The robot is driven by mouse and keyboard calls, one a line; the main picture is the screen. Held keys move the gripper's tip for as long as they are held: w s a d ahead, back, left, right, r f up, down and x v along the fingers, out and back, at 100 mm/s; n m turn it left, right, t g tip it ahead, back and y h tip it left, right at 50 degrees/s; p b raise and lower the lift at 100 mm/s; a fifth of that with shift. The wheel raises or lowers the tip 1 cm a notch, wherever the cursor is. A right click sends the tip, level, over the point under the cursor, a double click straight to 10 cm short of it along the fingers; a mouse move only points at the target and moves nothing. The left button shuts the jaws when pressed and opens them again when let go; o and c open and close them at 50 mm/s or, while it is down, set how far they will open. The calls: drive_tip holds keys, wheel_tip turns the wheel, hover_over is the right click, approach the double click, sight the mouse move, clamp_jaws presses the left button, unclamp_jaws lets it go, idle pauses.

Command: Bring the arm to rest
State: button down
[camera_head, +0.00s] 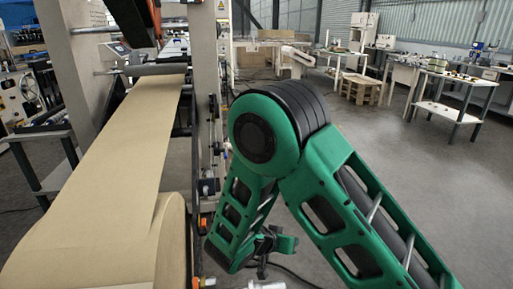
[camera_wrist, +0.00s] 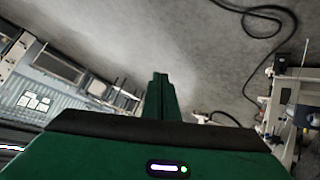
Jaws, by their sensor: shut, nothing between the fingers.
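My green arm (camera_head: 265,135) is bent at a large round joint in the middle of the head view. One link runs down to the lower right and the other down to the lower left. In the wrist view my gripper (camera_wrist: 160,84) shows as a narrow green shape with its fingers together and nothing between them. It points over bare grey floor and touches nothing that I can see. In the head view I cannot clearly make out the fingertips.
A wide brown kraft paper web (camera_head: 105,165) runs through the machine on the left, beside its upright frame (camera_head: 203,80). Workbenches (camera_head: 455,85) and a wooden pallet (camera_head: 361,88) stand at the back right. A dark cable (camera_wrist: 245,12) lies on the floor. Open floor (camera_head: 440,170) lies right of my arm.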

drive_tip(key=s+d+r+m+g+y, duration=0.1)
drive_tip(key=s+d+r+g, duration=0.35)
drive_tip(key=d, duration=0.75)
drive_tip(key=s+d+r+m+g+y, duration=0.15)
drive_tip(key=s+d+r, duration=0.35)
drive_tip(key=d+r, duration=0.6)
drive_tip(key=s+d+r+y, duration=0.2)
drive_tip(key=s+d+r, duration=0.1)
drive_tip(key=s, duration=0.8)
drive_tip(key=s+d+r+n+g+y, duration=0.1)
drive_tip(key=s+d+r+y, duration=0.2)
drive_tip(key=s, duration=0.8)
drive_tip(key=shift+s+r, duration=0.15)
drive_tip(key=shift+r, duration=0.1)
drive_tip(key=shift+d, duration=0.1)
drive_tip(key=shift+w+f, duration=0.25)
drive_tip(key=shift+w, duration=0.35)
